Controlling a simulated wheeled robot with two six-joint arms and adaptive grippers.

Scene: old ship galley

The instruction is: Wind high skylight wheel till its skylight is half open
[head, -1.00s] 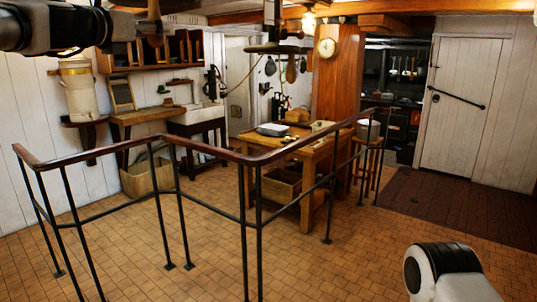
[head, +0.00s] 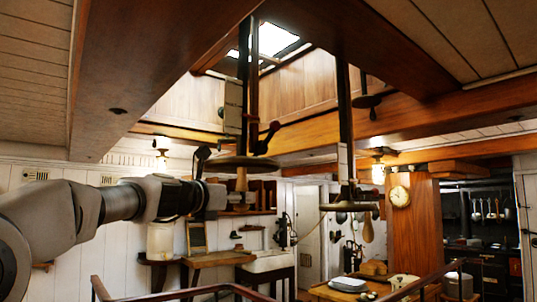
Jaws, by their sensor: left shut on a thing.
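A horizontal wheel (head: 240,162), seen nearly edge-on, hangs at the lower end of a dark vertical shaft (head: 249,90) left of centre. A pale wooden handle (head: 241,180) points down from its rim. My left gripper (head: 222,190) is at the wheel's left side, shut, apparently on this handle; its fingertips are partly hard to make out. A second wheel (head: 350,207) with its own wooden handle (head: 367,229) hangs lower, to the right. Bright skylight panes (head: 275,40) show in the ceiling well above; how far they are open I cannot tell. My right gripper is out of view.
A dark red lever (head: 265,138) sits on the left shaft above the wheel, and another lever (head: 367,101) beside the right shaft. Wooden beams (head: 420,110) frame the well. A railing (head: 190,292) crosses the bottom, with a table (head: 325,292) behind it.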

